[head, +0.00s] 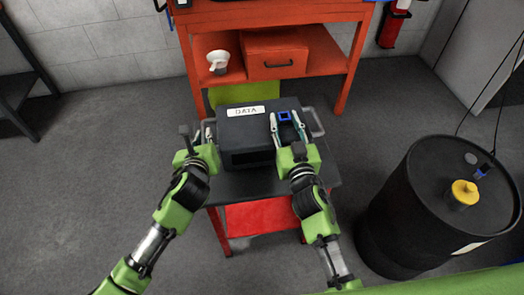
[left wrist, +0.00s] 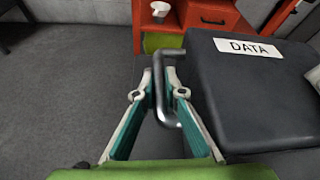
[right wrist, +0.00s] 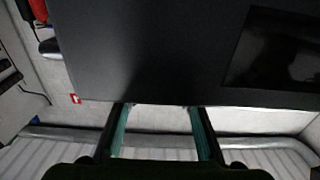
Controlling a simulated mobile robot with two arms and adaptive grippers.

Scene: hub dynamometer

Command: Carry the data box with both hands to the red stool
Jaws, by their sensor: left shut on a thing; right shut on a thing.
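The data box (head: 247,128), dark grey with a white DATA label, is over the dark top of a red-legged stool (head: 228,187). I cannot tell whether it touches the top. My left gripper (head: 207,132) is shut on the metal handle at the box's left side; the left wrist view shows this handle (left wrist: 168,88) between the fingers. My right gripper (head: 287,128) is at the box's right part, its fingers spread around a blue piece (head: 285,116). In the right wrist view the box (right wrist: 150,50) fills the upper part and hides the fingertips.
A red workbench (head: 275,14) stands behind, with a red drawer box (head: 275,55) and a white cup (head: 218,60) on its shelf. A black barrel (head: 425,215) with a yellow cap stands close on the right. The floor at left is clear.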

